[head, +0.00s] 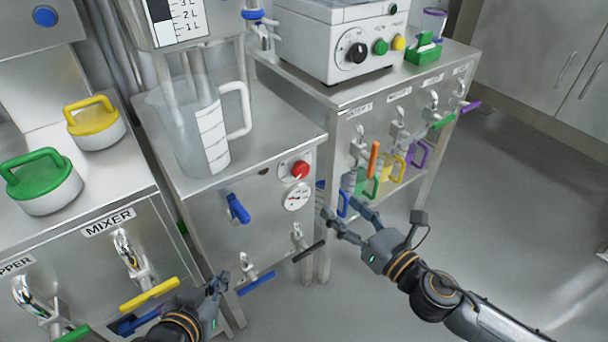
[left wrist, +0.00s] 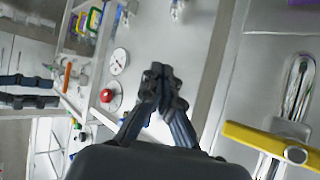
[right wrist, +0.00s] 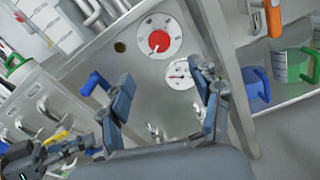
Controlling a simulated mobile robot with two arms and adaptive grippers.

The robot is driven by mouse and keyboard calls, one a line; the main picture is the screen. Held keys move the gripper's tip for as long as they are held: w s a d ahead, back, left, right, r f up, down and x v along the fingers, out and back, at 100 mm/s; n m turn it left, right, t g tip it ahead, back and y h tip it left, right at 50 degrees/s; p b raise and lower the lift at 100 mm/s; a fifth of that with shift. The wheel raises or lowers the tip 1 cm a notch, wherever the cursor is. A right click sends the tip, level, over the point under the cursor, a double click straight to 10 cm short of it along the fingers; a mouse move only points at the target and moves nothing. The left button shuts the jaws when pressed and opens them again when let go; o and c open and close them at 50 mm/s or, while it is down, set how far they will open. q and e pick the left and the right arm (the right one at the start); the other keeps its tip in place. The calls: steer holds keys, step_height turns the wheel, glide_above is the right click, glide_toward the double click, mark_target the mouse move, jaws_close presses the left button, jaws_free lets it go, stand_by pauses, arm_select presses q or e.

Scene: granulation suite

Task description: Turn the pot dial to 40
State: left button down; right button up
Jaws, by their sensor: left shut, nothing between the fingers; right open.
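A red knob on a round white dial plate (head: 298,169) is on the front of the middle steel cabinet. It shows upper middle in the right wrist view (right wrist: 159,41) and left of centre in the left wrist view (left wrist: 109,96). Its scale numbers are too small to read. A round white gauge (head: 297,197) with a needle sits just below it. My right gripper (head: 337,202) is open and empty, in front of the cabinet's right side; its fingers (right wrist: 166,88) show below and to either side of the dial. My left gripper (head: 222,284) is shut and empty, low by the cabinet's left side.
A clear jug (head: 199,130) stands on the middle cabinet. Below are a blue valve handle (head: 238,208) and taps with blue (head: 256,284) and black levers (head: 309,251). A machine with a black dial (head: 357,53) stands at right. Coloured jugs (head: 390,168) sit on its lower shelf.

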glide_toward(303, 172)
steer(key=x, duration=0.3)
steer(key=b+x, duration=0.1)
steer(key=x, duration=0.4)
steer(key=shift+w, duration=0.1)
arm_select(q)
steer(key=shift+w+d+r+t+h, duration=0.2)
steer(key=shift+w+r+t, duration=0.3)
steer(key=shift+r, duration=0.25)
steer(key=shift+w+d+r+t+h, duration=0.1)
steer(key=shift+w+d+r+t, duration=0.2)
steer(key=shift+r+t, duration=0.3)
steer(key=shift+w+d+r+t+h, duration=0.15)
steer(key=shift+w+r+t, duration=0.3)
steer(key=shift+r, duration=0.4)
arm_select(e)
steer(key=shift+w+a, duration=0.35)
steer(key=shift+w, duration=0.1)
